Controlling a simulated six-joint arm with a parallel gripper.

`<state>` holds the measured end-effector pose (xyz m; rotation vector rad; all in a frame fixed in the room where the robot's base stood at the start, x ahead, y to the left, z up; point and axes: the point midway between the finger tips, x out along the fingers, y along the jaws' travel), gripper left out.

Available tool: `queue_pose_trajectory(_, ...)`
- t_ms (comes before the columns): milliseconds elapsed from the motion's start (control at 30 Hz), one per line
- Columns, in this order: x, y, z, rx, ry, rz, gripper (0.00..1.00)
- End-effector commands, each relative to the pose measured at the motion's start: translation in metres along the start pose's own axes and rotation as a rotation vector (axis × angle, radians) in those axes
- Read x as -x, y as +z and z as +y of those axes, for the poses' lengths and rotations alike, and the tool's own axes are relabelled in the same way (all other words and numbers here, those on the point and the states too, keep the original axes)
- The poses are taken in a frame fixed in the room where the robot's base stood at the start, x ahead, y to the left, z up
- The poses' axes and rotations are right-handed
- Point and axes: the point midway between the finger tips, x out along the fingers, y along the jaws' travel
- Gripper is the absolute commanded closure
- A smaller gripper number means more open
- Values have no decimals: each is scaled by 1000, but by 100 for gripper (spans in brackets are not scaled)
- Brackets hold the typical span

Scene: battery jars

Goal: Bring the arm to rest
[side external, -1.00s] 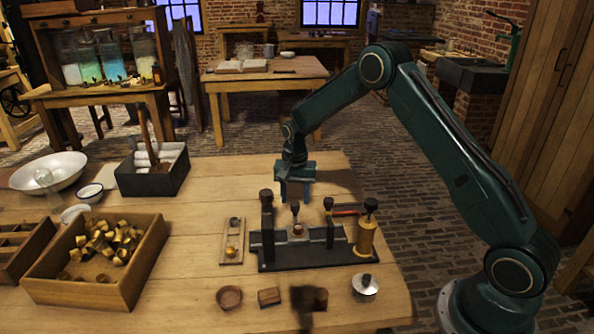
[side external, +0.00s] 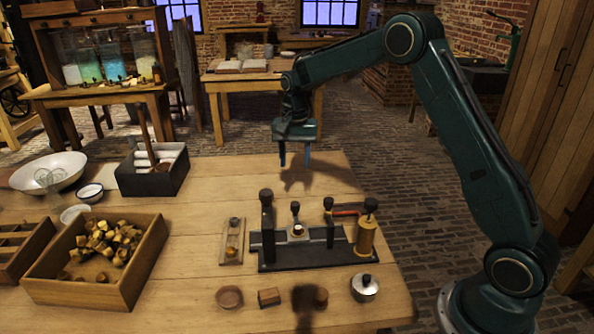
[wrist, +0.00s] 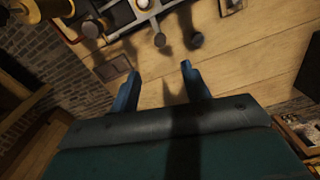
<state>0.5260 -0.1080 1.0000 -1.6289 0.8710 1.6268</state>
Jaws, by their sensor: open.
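My gripper (side external: 295,159) is raised above the back part of the wooden table (side external: 205,200), behind the black metal fixture (side external: 310,255). Its two blue fingers are apart with nothing between them, and they also show spread and empty in the wrist view (wrist: 157,80). The fixture has several upright posts with dark round knobs and a brass cylinder (side external: 365,236) at its right end. The gripper is clear of the fixture and touches nothing.
A wooden box of brass caps (side external: 150,262) and a dark box with white rolls (side external: 178,175) stand to the left. A small wooden tray (side external: 231,252) lies beside the fixture. A lidded metal pot (side external: 365,288) stands at the front right. The air around my gripper is free.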

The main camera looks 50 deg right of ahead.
Motion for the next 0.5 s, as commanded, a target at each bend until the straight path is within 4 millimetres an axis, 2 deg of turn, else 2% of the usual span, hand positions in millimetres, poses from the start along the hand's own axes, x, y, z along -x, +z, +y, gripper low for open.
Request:
queue_pose_trajectory(333,2,1,0,3,-1,1,53)
queue_pose_trajectory(500,14,8,3,28,-12,12,53)
